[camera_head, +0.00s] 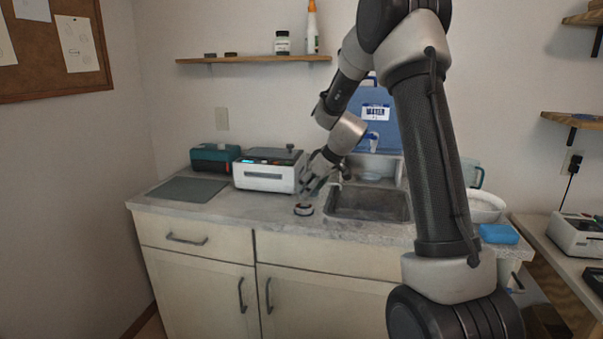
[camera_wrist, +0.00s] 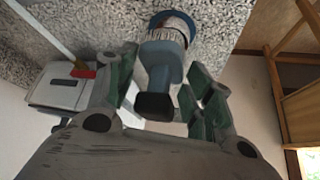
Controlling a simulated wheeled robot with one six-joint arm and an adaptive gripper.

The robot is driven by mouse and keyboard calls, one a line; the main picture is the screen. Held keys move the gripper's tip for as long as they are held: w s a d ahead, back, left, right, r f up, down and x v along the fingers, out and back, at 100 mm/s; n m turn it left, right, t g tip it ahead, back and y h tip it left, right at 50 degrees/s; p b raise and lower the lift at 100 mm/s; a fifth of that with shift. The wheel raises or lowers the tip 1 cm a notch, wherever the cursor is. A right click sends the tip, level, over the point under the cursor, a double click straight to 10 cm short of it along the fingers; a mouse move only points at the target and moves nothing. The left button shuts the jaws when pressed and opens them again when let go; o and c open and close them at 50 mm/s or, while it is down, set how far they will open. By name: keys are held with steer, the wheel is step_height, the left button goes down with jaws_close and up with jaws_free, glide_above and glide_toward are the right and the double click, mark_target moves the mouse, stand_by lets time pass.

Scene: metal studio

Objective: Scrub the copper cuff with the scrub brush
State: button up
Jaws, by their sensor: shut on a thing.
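The pale bristles (camera_wrist: 163,35) point away from my wrist, toward the counter. Just beyond them is a round piece with a reddish-brown edge, likely the copper cuff (camera_wrist: 178,18), on a blue round base. In the head view this small round piece (camera_head: 303,210) is near the counter's front edge. Whether bristles and cuff touch is unclear.
A white machine (camera_head: 268,175) and a teal box (camera_head: 214,157) stand behind on the counter (camera_head: 235,212). A grey mat (camera_head: 187,190) lies at left, and the sink (camera_head: 368,204) is right of my gripper. A blue sponge (camera_head: 498,234) lies further right. Counter front-left is clear.

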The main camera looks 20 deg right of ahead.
steer(key=shift+w+r, duration=0.1)
steer(key=shift+r, duration=2.6)
